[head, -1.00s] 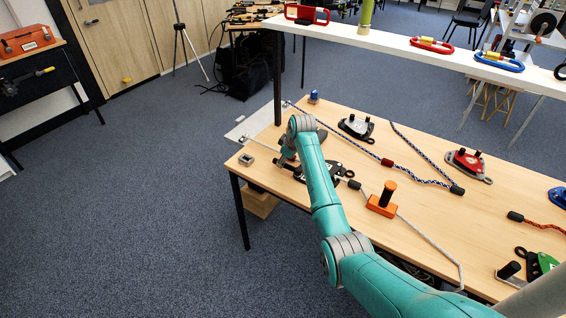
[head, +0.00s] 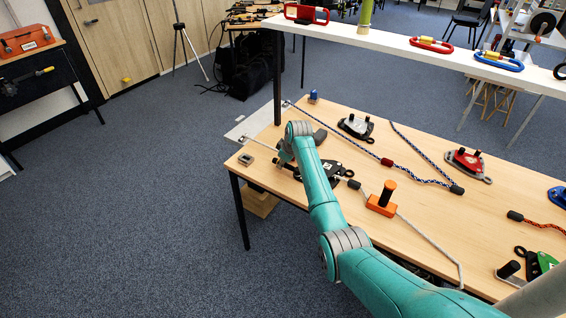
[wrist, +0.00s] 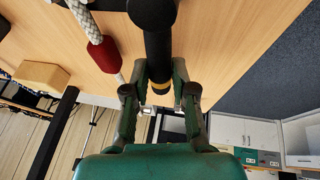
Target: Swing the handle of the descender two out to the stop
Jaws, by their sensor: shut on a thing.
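A black descender (head: 335,171) lies near the left end of the wooden table, partly hidden behind my arm. In the wrist view a black handle (wrist: 158,50) runs up to a round dark pivot at the top edge. A tan band (wrist: 160,88) is near its lower end. My gripper (wrist: 159,92) has its fingers on both sides of this handle and is shut on it. In the head view my gripper (head: 286,164) is low over the table's left end, and its fingers are mostly hidden. No label shows which descender is number two.
A white rope with a red sleeve (wrist: 104,55) lies beside the handle. A white shelf (head: 390,42) runs above the back.

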